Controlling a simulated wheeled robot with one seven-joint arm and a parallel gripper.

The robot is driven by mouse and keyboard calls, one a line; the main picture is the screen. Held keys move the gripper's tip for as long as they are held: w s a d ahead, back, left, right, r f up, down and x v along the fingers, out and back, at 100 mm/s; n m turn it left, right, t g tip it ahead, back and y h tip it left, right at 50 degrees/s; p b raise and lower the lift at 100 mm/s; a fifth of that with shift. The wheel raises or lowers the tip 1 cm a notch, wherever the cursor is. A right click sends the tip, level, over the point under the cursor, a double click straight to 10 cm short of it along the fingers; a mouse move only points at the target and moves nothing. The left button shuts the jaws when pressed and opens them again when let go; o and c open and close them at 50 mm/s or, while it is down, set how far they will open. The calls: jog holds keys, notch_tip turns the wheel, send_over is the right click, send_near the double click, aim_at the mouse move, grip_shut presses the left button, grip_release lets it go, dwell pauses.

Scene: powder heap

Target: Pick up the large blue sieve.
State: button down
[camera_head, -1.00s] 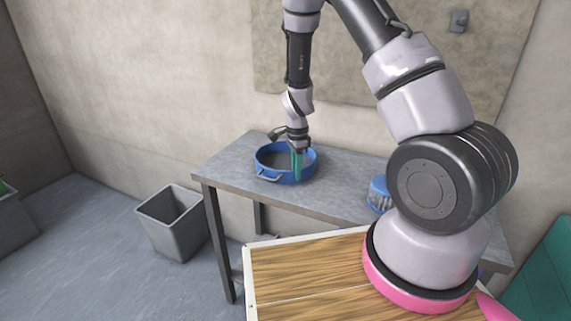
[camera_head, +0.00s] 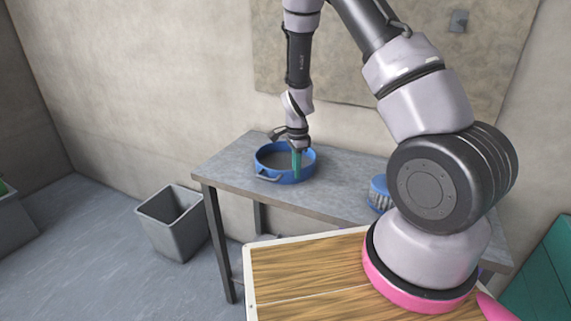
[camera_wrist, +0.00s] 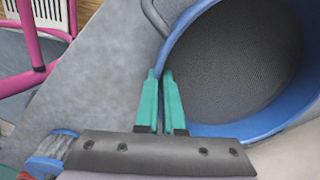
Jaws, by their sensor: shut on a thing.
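The large blue sieve (camera_head: 269,176) sits on the grey table's left part in the head view. It is a round blue ring with a dark mesh floor and a loop handle on its near side. In the wrist view the sieve (camera_wrist: 222,131) fills the upper right, its mesh facing the camera. My gripper (camera_head: 297,165) points down at the sieve's right near rim. In the wrist view the green fingers of my gripper (camera_wrist: 160,75) are shut on the rim wall, one finger on each side. The wall between the fingertips is mostly hidden.
The grey table (camera_head: 225,165) stands against the wall. A smaller blue object (camera_head: 380,190) stands on its right part, partly behind my arm. A grey bin (camera_head: 172,225) is on the floor at left. A wooden-topped surface (camera_head: 300,270) is in front.

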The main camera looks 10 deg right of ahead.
jog(key=shift+r, duration=0.1)
dwell(0.7)
notch_tip(320, 180, up, 10)
jog(key=shift+f, duration=0.1)
dwell(0.3)
dwell(0.4)
